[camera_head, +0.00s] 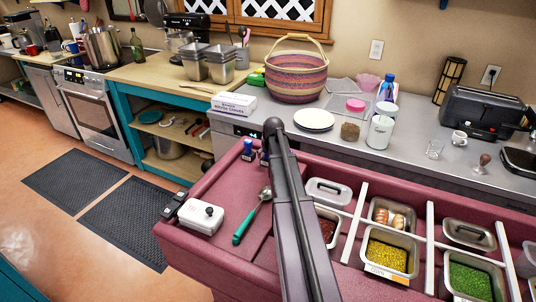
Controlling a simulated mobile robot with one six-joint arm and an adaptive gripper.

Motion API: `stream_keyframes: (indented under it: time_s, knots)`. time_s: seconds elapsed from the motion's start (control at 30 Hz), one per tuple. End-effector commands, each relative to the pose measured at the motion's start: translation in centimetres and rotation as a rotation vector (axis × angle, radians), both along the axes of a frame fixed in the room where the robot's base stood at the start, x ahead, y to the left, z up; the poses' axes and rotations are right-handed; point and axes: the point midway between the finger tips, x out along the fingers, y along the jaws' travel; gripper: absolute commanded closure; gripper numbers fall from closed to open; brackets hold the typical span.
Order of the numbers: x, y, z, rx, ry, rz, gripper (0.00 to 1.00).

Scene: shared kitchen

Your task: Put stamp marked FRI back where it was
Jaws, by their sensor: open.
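Two small dark blue upright objects stand at the far left end of the red counter. The left one (248,149) is clear, and the right one (264,155) is close beside my arm. They may be stamps, but I cannot read any mark on them. A brown-handled stamp-like object (482,164) stands on the grey worktop at the right. No FRI lettering can be made out anywhere. My arm rises from the bottom middle to a dark joint just above the red counter's back edge. My gripper is not visible.
A white box (201,216), a green-handled scoop (252,217) and a dark small item (174,205) lie on the red counter's left part. Food tins, one with yellow bits (387,257), fill the right. A woven basket (296,78) and plate (314,120) stand behind.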

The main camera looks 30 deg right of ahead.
Motion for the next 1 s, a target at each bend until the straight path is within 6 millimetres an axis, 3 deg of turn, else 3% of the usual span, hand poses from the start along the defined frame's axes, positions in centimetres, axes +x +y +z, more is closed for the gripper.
stream_keyframes:
  time_s: [0.47,1.0]
  knots:
    - [-0.2,0.1,1.1,0.000,0.000,0.000,0.14]
    - [-2.0,0.5,5.5,0.000,0.000,-0.001,0.14]
